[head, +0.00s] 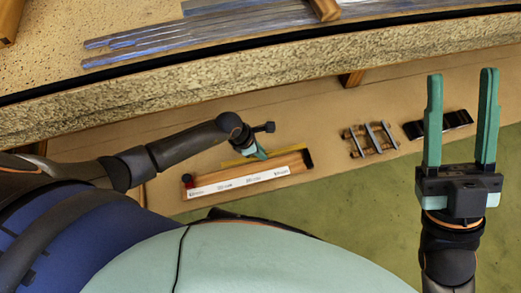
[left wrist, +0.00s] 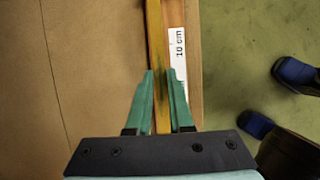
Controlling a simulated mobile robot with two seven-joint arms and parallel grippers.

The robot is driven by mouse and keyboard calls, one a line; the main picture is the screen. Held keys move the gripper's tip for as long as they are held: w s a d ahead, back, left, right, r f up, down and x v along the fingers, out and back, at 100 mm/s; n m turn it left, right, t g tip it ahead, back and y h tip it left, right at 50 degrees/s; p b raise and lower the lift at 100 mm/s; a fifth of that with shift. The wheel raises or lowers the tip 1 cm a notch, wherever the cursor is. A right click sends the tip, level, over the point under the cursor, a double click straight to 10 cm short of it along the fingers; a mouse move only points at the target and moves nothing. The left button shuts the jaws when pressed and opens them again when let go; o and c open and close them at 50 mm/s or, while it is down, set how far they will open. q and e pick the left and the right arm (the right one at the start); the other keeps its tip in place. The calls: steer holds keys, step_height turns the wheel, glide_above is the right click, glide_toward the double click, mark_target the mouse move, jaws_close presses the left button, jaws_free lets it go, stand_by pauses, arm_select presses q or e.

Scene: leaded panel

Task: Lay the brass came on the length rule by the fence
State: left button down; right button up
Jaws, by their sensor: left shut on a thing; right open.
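The brass came, a thin yellow strip (head: 236,161), runs along the far side of the wooden length rule (head: 292,163), roughly parallel to it. My left gripper (head: 259,150) is shut on the came. In the left wrist view the came (left wrist: 154,22) passes between the fingers (left wrist: 160,75), beside the white scale (left wrist: 179,50) and over the rule's wooden edge; I cannot tell if it touches. The fence is not clearly distinguishable. My right gripper (head: 462,75) is open and empty at the right.
A small wooden rack with grey bars (head: 370,139) and a dark tray (head: 440,125) lie right of the rule on the brown bench top (head: 90,150). A speckled raised shelf (head: 200,75) with long grey strips (head: 200,34) is behind. Green floor lies in front.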

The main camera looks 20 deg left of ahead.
mark_target(265, 166)
arm_select(q)
step_height(265, 166, down, 2)
steer(key=shift+f+b, duration=0.2)
steer(key=shift+b, duration=0.8)
step_height(265, 166, down, 6)
steer(key=b, duration=0.5)
steer(key=shift+f, duration=0.3)
steer(key=c, duration=0.7)
jaws_free()
steer(key=shift+c, duration=0.2)
steer(key=p+v, duration=0.6)
steer(key=v, duration=0.5)
steer(key=shift+s+a+r, duration=0.1)
steer(key=shift+r, duration=0.1)
steer(key=shift+s+a+r, duration=0.15)
steer(key=shift+a+r, duration=0.05)
steer(key=shift+r, duration=0.3)
